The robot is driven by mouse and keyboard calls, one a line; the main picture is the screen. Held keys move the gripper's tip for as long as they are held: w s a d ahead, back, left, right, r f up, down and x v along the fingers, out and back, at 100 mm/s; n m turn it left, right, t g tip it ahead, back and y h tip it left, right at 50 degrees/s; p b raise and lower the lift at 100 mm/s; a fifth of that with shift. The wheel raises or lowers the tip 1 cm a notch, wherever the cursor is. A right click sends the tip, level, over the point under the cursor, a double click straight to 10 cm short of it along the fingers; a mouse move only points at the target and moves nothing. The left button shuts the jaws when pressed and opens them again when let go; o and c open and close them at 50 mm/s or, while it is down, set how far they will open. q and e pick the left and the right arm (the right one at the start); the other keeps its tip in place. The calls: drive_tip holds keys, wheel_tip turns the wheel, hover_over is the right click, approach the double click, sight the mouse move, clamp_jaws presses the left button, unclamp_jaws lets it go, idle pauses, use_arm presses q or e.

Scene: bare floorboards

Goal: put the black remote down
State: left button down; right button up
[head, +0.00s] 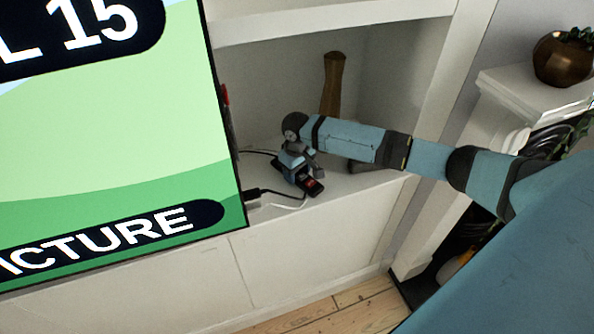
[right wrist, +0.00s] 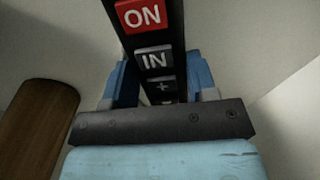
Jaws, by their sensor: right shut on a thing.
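The black remote (right wrist: 160,62) fills the upper middle of the right wrist view, with a red ON button and grey buttons below it. My right gripper (right wrist: 160,85) is shut on it, with a blue finger on each side. In the head view the remote (head: 312,187) shows small and dark at the tip of my right gripper (head: 299,176), close over the front of the white shelf (head: 350,182). I cannot tell whether the remote touches the shelf. My left gripper is not in view.
A large screen (head: 110,130) stands at the left, with cables (head: 275,192) lying on the shelf beside it. A brown wooden object (head: 333,80) stands behind my right arm. A dark object (head: 365,166) lies under the arm. A bronze plant pot (head: 563,60) sits on the mantel.

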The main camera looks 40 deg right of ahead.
sight(297, 174)
drive_tip(key=o, duration=1)
drive_tip(key=shift+f, duration=0.1)
wheel_tip(297, 174, up, 12)
drive_tip(key=shift+r, duration=0.2)
drive_tip(key=shift+f, duration=0.1)
